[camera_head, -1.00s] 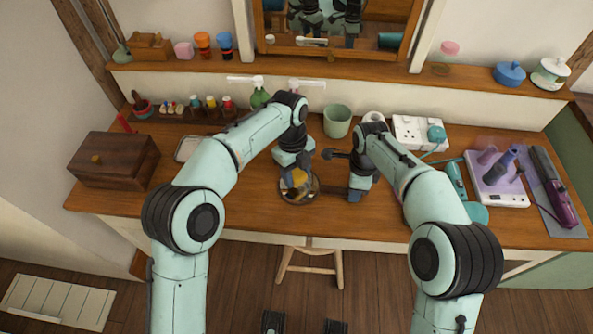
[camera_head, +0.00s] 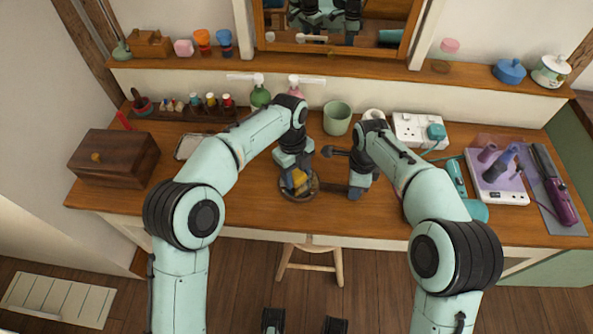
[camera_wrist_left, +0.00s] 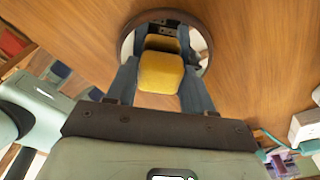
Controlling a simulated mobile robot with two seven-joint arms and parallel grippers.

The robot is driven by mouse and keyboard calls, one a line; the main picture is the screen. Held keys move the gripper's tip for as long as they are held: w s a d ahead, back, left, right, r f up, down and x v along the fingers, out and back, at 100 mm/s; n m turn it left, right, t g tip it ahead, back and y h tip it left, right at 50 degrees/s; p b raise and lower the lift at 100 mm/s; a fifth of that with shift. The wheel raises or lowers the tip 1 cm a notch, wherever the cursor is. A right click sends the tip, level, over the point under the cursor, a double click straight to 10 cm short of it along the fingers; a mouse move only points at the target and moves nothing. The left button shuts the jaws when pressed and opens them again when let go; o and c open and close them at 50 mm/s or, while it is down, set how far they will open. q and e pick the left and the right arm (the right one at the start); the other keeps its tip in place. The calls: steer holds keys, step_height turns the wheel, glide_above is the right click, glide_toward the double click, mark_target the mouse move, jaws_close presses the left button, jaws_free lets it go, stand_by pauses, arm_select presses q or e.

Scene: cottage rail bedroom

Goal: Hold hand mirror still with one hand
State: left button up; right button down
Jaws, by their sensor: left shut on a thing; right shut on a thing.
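The hand mirror (camera_head: 314,189) is a round dark-rimmed disc over the middle of the desk, with its handle toward the right. My right gripper (camera_head: 355,191) is shut at the handle end; its fingertips are hard to see. My left gripper (camera_head: 296,188) is over the disc, shut on a yellow block (camera_wrist_left: 160,72). In the left wrist view the block sits between the two fingers, over the mirror's glass (camera_wrist_left: 201,50). Whether the block touches the glass cannot be told. The block and fingers hide part of the disc.
The wooden desk (camera_head: 240,205) is clear in front of the mirror. A wooden box (camera_head: 113,160) stands at left. A green cup (camera_head: 337,119) stands behind the grippers. A socket strip (camera_head: 410,128), teal dryer and purple tools lie at right. A stool (camera_head: 310,265) is below.

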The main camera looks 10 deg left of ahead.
mark_target(315, 184)
arm_select(q)
steer(key=shift+f, duration=0.25)
steer(key=shift+d, duration=0.1)
steer(key=shift+s+d+r, duration=0.1)
steer(key=shift+s+d, duration=0.05)
steer(key=shift+d, duration=1.95)
steer(key=shift+d+f, duration=0.15)
steer(key=shift+f, duration=0.05)
steer(key=shift+a, duration=2.1)
steer(key=shift+w+a+r, duration=0.1)
steer(key=shift+w+a, duration=0.05)
steer(key=shift+w, duration=0.2)
steer(key=shift+d, duration=1.65)
steer(key=shift+s+d, duration=0.1)
steer(key=shift+d, duration=0.5)
steer(key=shift+a, duration=2.25)
